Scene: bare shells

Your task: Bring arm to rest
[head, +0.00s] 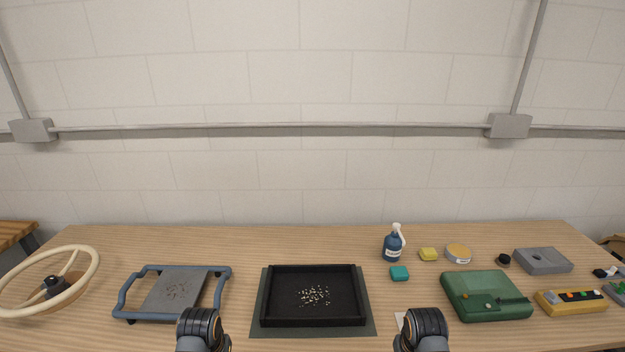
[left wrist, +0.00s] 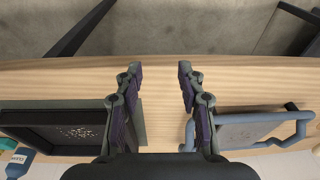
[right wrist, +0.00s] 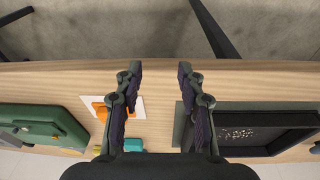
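My left gripper (left wrist: 157,70) is open and empty in the left wrist view, above the table's front edge, between the black tray and the blue-framed rack. My right gripper (right wrist: 157,70) is open and empty in the right wrist view, above the front edge between the green case and the black tray. In the head view only dark parts of my two arms show at the bottom edge; the fingers are out of that view.
The wooden table (head: 245,246) holds a black tray (head: 314,321) with pale bits, a blue-framed rack (head: 128,293), a green case (head: 486,296), a spray bottle (head: 392,247) and a steering wheel (head: 92,270). An orange item (right wrist: 100,111) lies on white paper. Bare wood lies below both grippers.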

